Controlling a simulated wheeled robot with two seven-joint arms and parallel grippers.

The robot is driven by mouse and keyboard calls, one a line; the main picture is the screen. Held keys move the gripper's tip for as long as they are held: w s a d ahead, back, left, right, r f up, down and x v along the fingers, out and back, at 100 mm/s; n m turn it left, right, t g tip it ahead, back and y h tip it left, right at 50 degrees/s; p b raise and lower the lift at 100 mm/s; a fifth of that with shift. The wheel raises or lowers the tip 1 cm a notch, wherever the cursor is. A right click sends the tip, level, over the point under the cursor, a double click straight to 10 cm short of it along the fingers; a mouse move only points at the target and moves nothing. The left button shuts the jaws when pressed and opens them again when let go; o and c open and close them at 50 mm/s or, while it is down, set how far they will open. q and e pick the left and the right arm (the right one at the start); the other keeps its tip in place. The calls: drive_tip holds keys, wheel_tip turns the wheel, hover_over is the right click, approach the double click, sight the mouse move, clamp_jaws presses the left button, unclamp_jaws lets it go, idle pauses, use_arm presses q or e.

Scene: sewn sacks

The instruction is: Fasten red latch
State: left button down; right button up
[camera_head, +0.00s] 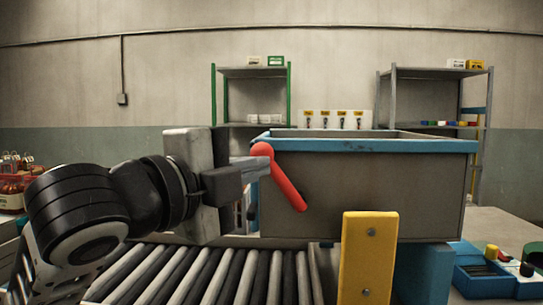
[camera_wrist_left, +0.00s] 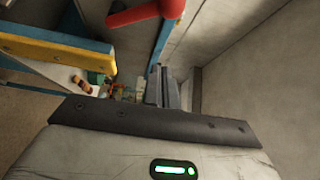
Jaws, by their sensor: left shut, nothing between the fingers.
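The red latch (camera_head: 288,187) is a rounded lever on the left front of a grey box (camera_head: 370,190) with a blue rim. Its thick end is at the upper left, and its arm slants down to the right. My left gripper (camera_head: 262,168) comes in from the left, shut and empty, with its fingertips right beside the latch's upper end. I cannot tell whether they touch. In the left wrist view the latch (camera_wrist_left: 147,14) shows at the top, beyond the shut fingers (camera_wrist_left: 164,88). My right gripper is not in view.
A roller conveyor (camera_head: 215,277) runs below my left arm. A yellow bolted plate (camera_head: 368,258) stands upright in front of the box. A blue bin (camera_head: 485,280) lies at the right, and a crate of red items (camera_head: 12,190) at far left. Shelves stand behind.

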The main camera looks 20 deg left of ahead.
sight(272, 157)
use_arm(q)
drive_tip(key=w+p, duration=0.2)
drive_tip(key=w, duration=0.1)
drive_tip(key=w+p, duration=0.2)
drive_tip(key=w, duration=0.1)
drive_tip(key=w+p, duration=0.3)
drive_tip(key=shift+w+a, duration=0.3)
drive_tip(key=shift+a, duration=0.1)
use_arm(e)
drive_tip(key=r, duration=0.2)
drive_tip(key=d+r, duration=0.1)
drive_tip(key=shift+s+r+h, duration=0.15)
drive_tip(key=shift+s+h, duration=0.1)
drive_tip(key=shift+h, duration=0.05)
